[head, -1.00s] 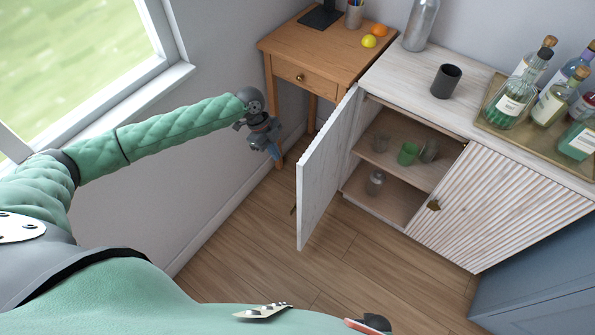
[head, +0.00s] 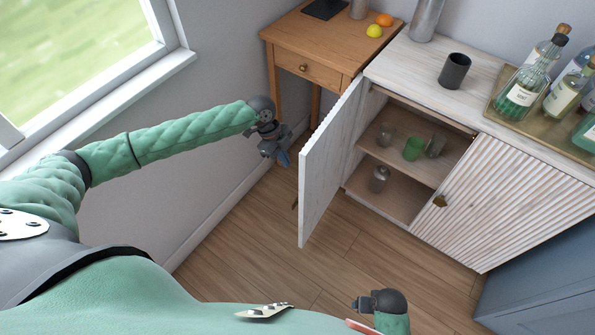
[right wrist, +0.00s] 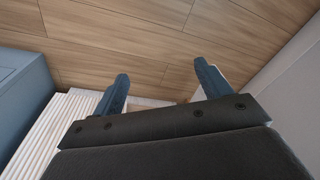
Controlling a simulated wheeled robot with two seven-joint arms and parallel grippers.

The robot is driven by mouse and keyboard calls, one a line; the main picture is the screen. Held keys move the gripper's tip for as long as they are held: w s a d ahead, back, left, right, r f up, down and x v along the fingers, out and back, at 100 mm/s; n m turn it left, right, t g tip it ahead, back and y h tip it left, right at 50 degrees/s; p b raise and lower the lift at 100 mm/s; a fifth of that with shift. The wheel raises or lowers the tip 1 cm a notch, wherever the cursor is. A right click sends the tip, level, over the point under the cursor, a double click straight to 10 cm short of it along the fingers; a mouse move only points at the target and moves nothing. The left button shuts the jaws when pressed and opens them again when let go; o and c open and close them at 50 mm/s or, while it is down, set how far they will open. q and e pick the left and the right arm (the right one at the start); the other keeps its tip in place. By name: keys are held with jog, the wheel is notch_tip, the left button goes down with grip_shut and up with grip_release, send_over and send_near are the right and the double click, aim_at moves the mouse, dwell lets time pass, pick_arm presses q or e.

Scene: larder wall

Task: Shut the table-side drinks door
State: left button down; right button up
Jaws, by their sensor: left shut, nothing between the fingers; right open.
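The table-side drinks door (head: 328,165) is the white-washed left door of the cabinet, and it stands wide open, swung out toward me. Its knob (head: 295,205) shows at its left edge. The door on the right (head: 490,195), ribbed with a brass knob, is shut. My left gripper (head: 283,158) is shut and empty, just left of the open door on its outer side; I cannot tell if they touch. My right gripper (head: 360,304) is low over the floor, in front of the cabinet. In the right wrist view it (right wrist: 158,88) is open, with nothing between its fingers.
Glasses and a jar (head: 379,179) stand on the cabinet shelves. A dark cup (head: 454,71) and a tray (head: 493,104) of bottles stand on top. A wooden table (head: 290,40) with fruit is at the back left. The floor (head: 340,245) before the cabinet is clear.

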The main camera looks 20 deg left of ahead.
pick_arm(q)
jog(key=shift+s+d+f+b, duration=0.25)
jog(key=shift+d+f+b, duration=0.15)
jog(key=shift+d, duration=0.4)
jog(key=shift+s+d+f+b, duration=0.25)
jog(key=shift+d+f, duration=0.1)
jog(key=shift+d, duration=0.4)
jog(key=shift+s+d+f+b, duration=0.2)
jog(key=shift+d+f+b, duration=0.2)
jog(key=shift+d, duration=0.4)
pick_arm(e)
notch_tip(320, 180, up, 10)
jog(key=shift+a+f, duration=0.2)
jog(key=shift+a, duration=0.05)
pick_arm(q)
jog(key=shift+d, duration=0.1)
